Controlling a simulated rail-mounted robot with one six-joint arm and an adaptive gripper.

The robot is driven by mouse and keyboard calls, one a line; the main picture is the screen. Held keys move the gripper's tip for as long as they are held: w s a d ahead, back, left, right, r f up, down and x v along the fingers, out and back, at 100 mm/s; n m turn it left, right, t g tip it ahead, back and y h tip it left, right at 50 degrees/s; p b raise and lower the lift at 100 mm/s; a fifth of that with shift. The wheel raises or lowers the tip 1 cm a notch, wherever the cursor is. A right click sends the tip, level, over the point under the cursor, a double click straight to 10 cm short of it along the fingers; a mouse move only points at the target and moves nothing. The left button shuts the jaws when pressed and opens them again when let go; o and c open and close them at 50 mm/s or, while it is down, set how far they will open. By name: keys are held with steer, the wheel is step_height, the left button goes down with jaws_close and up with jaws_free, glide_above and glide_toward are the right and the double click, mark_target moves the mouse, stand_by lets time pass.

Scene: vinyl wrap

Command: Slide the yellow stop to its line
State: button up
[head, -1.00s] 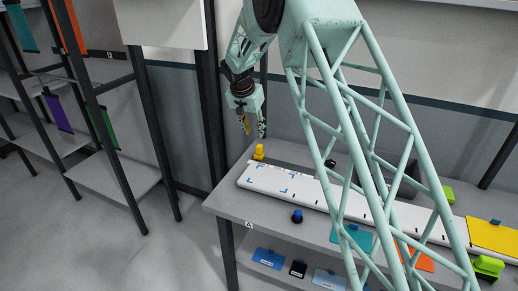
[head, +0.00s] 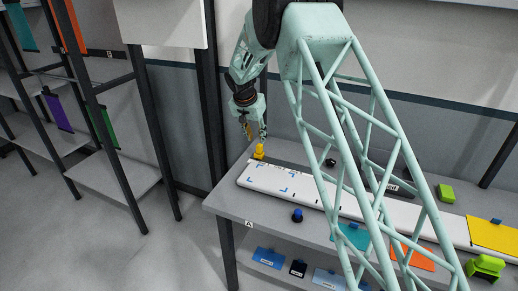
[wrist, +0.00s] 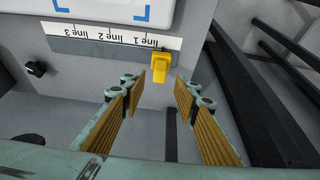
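The yellow stop (head: 259,152) stands upright at the left end of the table, behind the white board. It also shows in the wrist view (wrist: 160,66), at the right end of a label strip (wrist: 100,46) reading line 1, line 2 and line 3 upside down, closest to line 1. My gripper (head: 254,137) is just above the stop in the head view. In the wrist view my gripper (wrist: 157,86) is open, with one ribbed finger on each side below the stop. The stop lies ahead of the gap, and I see no contact.
The long white board (head: 270,179) with blue corner marks lies in front of the stop. A blue-topped knob (head: 297,215) stands before it. A dark knob (wrist: 36,68) is left in the wrist view. A dark upright post (head: 212,90) stands left of the table.

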mark_target(259, 146)
steer(key=shift+x, duration=4.35)
steer(key=shift+c, duration=0.5)
jaws_close()
steer(key=shift+d+b, duration=0.1)
steer(key=shift+b, duration=0.25)
